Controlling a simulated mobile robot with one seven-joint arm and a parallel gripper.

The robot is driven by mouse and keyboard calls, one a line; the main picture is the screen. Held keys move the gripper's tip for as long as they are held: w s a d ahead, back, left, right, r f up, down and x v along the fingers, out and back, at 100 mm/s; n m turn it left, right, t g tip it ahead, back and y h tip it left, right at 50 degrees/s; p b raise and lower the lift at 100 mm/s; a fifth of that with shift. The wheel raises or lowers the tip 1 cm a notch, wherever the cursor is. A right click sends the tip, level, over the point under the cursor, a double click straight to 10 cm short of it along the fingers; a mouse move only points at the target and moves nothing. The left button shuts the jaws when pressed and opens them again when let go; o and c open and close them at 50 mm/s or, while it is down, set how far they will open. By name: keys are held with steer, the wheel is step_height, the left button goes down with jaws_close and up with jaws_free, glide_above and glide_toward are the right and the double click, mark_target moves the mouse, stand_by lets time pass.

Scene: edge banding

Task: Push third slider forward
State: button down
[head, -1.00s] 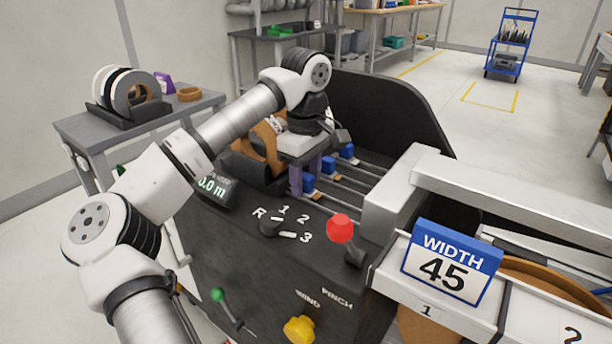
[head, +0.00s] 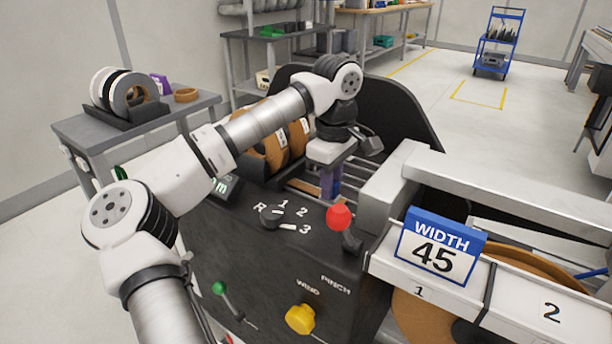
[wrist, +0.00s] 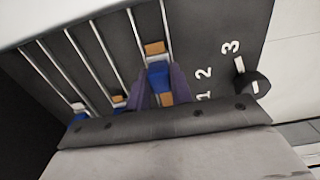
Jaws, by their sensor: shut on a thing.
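My gripper (head: 330,182) is low over the slider rails of the dark machine in the head view, with its purple fingers pointing down. In the wrist view my gripper (wrist: 161,84) has a finger on each side of a blue slider (wrist: 158,72) and is shut on it. This slider has orange parts at both ends and sits on the rail nearest the number dial. In the head view, my gripper and arm hide the sliders.
A number dial (head: 271,217) and a red knob (head: 339,217) are close to the gripper. A grey metal housing (head: 388,192) stands right of the rails. Brown rolls (head: 298,137) stand behind my arm. A blue WIDTH 45 sign (head: 437,246) is at the right.

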steer(key=shift+s+d, duration=0.85)
steer(key=shift+d, duration=0.3)
steer(key=c, duration=1.3)
jaws_free()
steer(key=shift+d, duration=0.1)
steer(key=shift+o, duration=0.3)
steer(key=shift+r, duration=0.55)
step_height(320, 180, up, 13)
steer(key=p, duration=0.1)
steer(key=shift+p, duration=0.35)
steer(key=shift+f, duration=0.15)
